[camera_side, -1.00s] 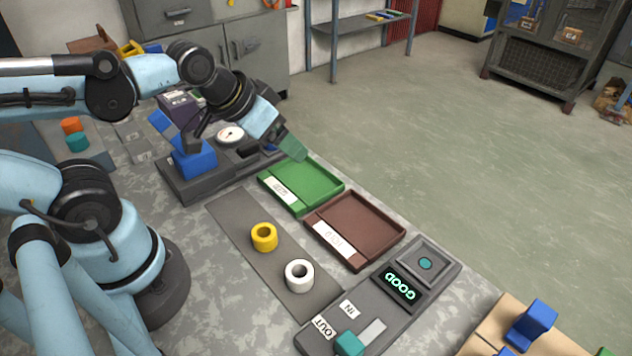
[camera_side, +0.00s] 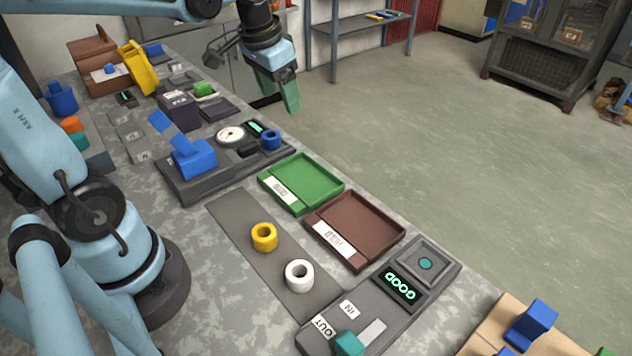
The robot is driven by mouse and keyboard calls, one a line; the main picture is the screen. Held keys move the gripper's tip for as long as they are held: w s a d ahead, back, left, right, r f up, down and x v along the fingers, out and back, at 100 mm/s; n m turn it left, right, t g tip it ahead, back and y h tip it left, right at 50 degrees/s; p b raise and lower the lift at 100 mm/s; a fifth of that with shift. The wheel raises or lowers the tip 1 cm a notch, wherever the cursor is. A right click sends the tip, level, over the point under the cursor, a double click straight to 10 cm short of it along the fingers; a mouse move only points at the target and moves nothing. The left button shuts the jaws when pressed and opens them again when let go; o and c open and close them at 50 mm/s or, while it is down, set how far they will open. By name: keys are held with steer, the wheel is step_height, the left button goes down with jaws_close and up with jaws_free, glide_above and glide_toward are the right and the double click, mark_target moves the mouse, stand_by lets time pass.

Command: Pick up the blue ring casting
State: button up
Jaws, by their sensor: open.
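The blue ring casting (camera_side: 271,140) sits on the right end of the dark grey gauge station, beside a small lit display (camera_side: 256,128). Its hole faces up. My gripper (camera_side: 284,101) is open and empty. Its green fingers hang pointing down, above and beyond the blue ring in the picture, apart from it.
The station also bears a dial gauge (camera_side: 230,134) and a blue press-like part (camera_side: 193,159). A green tray (camera_side: 330,187) and brown tray (camera_side: 390,232) lie nearer. Yellow (camera_side: 264,237) and white (camera_side: 299,276) rings stand on a grey strip (camera_side: 232,212). A unit reading GOOD (camera_side: 402,286) is at front.

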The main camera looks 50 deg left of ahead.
steer(key=w+a+f+g, duration=0.2)
steer(key=w+a+g, duration=0.1)
steer(key=a, duration=0.5)
glide_above(271, 140)
steer(key=w+a, duration=0.2)
steer(key=shift+h, duration=0.4)
step_height(271, 140, down, 7)
steer(key=shift+d+r, duration=0.15)
steer(key=shift+s+f, duration=0.2)
steer(key=shift+f, duration=1.15)
steer(key=shift+s+f, duration=0.15)
steer(key=shift+f, duration=1.2)
steer(key=shift+c, duration=0.2)
steer(key=shift+r, duration=0.1)
steer(key=c, duration=1.2)
